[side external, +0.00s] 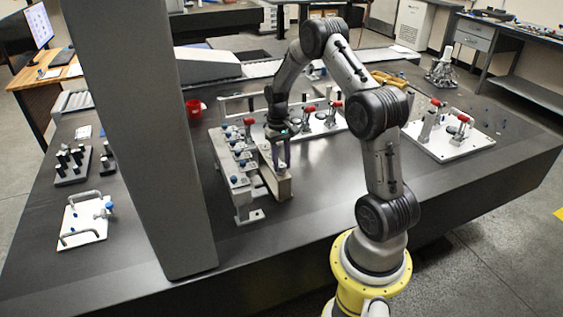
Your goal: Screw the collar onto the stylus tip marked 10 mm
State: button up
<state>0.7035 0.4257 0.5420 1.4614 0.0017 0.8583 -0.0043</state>
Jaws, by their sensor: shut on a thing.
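My gripper (283,160) points down over the right side of a grey stepped rack, at a tan upright block (281,187). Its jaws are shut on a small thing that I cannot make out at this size. The rack (238,180) carries a row of small parts with blue tops (240,163) just left of my gripper. Which of these are stylus tips I cannot tell, and no 10 mm marking is readable. I cannot pick out the collar for certain. Whether the held thing touches the block or rack is not clear.
A thick grey column (140,140) stands left of the rack. Fixture plates with red-handled clamps stand behind (318,124) and at right (450,140). A red cup (193,109), a dark peg block (74,165) and a white handled plate (84,221) stand farther left. The table front is clear.

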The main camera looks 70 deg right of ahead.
jog(key=shift+f, duration=0.35)
dwell(1.1)
jog(key=m, duration=0.5)
jog(key=shift+t, duration=0.3)
jog(key=m, duration=0.3)
jog(key=shift+m+y, duration=0.3)
jog(key=shift+m, duration=0.1)
jog(key=shift+f+m+t, duration=0.1)
jog(key=shift+m+t, duration=0.2)
jog(key=shift+m, duration=0.5)
jog(key=m, duration=0.2)
jog(key=shift+m, duration=0.3)
jog(key=m, duration=0.2)
jog(key=shift+m+t, duration=0.3)
jog(key=shift+t, duration=0.1)
